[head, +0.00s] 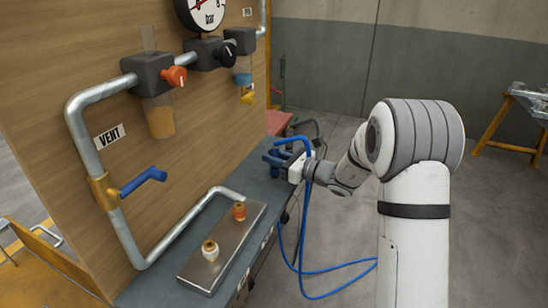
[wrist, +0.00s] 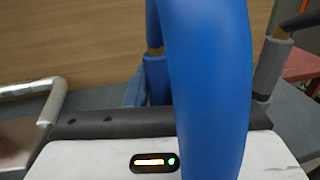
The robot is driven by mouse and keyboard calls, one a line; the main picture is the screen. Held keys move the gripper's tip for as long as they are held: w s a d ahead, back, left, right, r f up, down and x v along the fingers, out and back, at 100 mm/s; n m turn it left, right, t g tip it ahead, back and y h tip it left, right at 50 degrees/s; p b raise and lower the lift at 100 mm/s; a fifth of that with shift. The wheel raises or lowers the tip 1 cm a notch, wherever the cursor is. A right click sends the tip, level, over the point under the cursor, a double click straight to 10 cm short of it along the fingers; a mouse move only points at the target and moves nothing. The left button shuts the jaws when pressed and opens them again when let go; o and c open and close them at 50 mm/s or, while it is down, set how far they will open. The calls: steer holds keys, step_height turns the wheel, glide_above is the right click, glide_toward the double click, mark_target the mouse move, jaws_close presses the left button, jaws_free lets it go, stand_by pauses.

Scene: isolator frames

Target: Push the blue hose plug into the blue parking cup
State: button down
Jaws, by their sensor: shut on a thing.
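My gripper (head: 283,164) is at the far end of the grey bench, shut on the blue hose plug. The plug (wrist: 155,78) shows in the wrist view as a short blue cylinder with a brass-coloured collar, partly behind the hose. The blue hose (wrist: 200,80) crosses close in front of the wrist camera. In the head view the hose (head: 330,271) arches over the gripper and hangs in loops beside the bench. The fingertips and plug's lower end are hidden. I cannot clearly make out the blue parking cup or whether the plug is in it.
A grey fitting with a dark hose (wrist: 272,65) stands right of the plug. The wooden panel (head: 215,130) rises behind, with pipes and a blue-handled valve (head: 143,181). A metal tray (head: 222,250) with two small fittings lies on the near bench. A red surface (head: 279,122) lies beyond.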

steer(key=c, duration=1.2)
jaws_free()
steer(key=shift+o, duration=0.2)
steer(key=v, duration=0.8)
steer(key=s+a+r+n+g+h+p, duration=0.1)
steer(key=s+r+n+g+h+p, duration=0.25)
steer(key=s+n, duration=0.45)
steer(key=s+a+r+n+g+h+p, duration=0.15)
steer(key=s+n+g, duration=0.3)
steer(key=s, duration=0.65)
steer(key=s+d+r+n+t+h+p, duration=0.1)
steer(key=s+d+r+n+h+p, duration=0.1)
steer(key=s+d+n+h, duration=0.3)
steer(key=s+d+r+n+h+p, duration=0.2)
steer(key=s+d+n+h, duration=0.3)
steer(key=d, duration=0.4)
steer(key=s+n+p, duration=0.1)
steer(key=s, duration=0.1)
steer(key=shift+s+d+t+h, duration=0.2)
steer(key=shift+s+t+h, duration=0.05)
steer(key=shift+t+h, duration=0.15)
